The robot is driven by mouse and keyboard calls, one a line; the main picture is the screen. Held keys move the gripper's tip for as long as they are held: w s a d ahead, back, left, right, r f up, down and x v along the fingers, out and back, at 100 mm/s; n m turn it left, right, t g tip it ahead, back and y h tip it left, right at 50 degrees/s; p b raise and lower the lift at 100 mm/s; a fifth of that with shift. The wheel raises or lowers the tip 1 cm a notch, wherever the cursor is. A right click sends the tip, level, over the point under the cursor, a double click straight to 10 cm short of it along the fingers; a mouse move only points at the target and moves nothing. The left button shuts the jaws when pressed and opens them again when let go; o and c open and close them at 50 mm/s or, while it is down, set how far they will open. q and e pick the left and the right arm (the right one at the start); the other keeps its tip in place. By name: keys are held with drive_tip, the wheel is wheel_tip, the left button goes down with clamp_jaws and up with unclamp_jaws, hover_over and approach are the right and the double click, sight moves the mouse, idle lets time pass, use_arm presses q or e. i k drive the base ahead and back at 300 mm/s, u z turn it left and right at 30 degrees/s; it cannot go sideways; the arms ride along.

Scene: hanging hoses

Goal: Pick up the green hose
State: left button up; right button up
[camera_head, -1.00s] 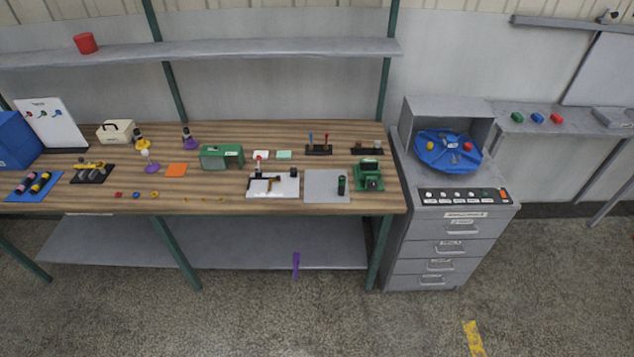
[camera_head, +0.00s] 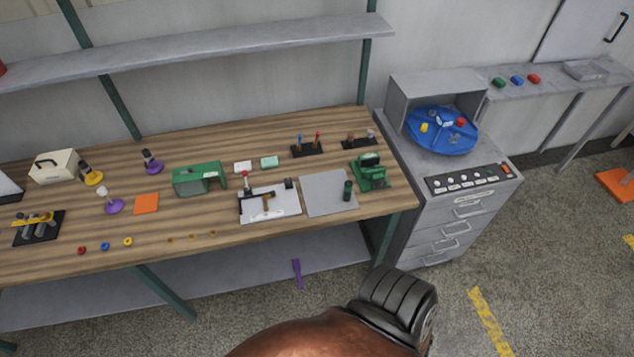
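No green hose can be made out in the head view. A small green piece (camera_head: 499,82) lies on the grey side shelf at the upper right, beside a blue piece (camera_head: 517,80) and a red piece (camera_head: 534,78). They are too small to tell what they are. Neither of my grippers shows. A copper-coloured part of my own body with a dark ribbed end fills the bottom middle and hides the floor there.
A wooden workbench (camera_head: 225,215) crowded with small tools and parts runs across the left and middle. A grey drawer cabinet (camera_head: 455,205) with a blue round tray (camera_head: 440,130) stands at its right end. The grey floor (camera_head: 560,260) at right is mostly clear.

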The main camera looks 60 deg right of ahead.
sight(347, 184)
drive_tip(key=z, duration=0.15)
drive_tip(key=i, duration=0.8)
drive_tip(key=z, duration=1.25)
drive_tip(key=i, duration=0.7)
drive_tip(key=z, duration=0.75)
